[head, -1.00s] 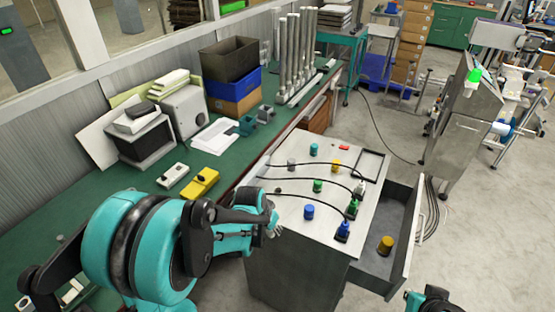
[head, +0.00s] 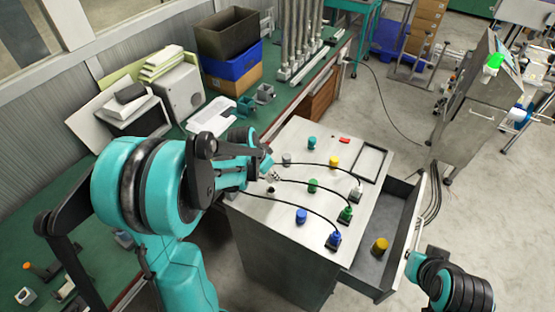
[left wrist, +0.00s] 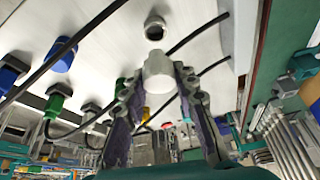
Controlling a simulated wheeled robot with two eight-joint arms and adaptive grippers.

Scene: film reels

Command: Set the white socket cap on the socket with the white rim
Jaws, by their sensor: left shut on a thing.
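My left gripper (head: 270,177) is over the left side of the metal cabinet top. In the left wrist view its fingers (left wrist: 158,85) are shut on the white socket cap (left wrist: 158,72), which sits between the tips. A round open socket with a pale rim and dark centre (left wrist: 155,27) shows on the panel just beyond the cap, apart from it in the picture.
The cabinet top (head: 262,218) bears blue (head: 301,216), green (head: 312,185), yellow (head: 334,162), teal (head: 311,142) and grey (head: 287,159) caps. Black cables cross it to plugs at the right. A yellow cap (head: 380,245) lies in the open drawer (head: 372,270).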

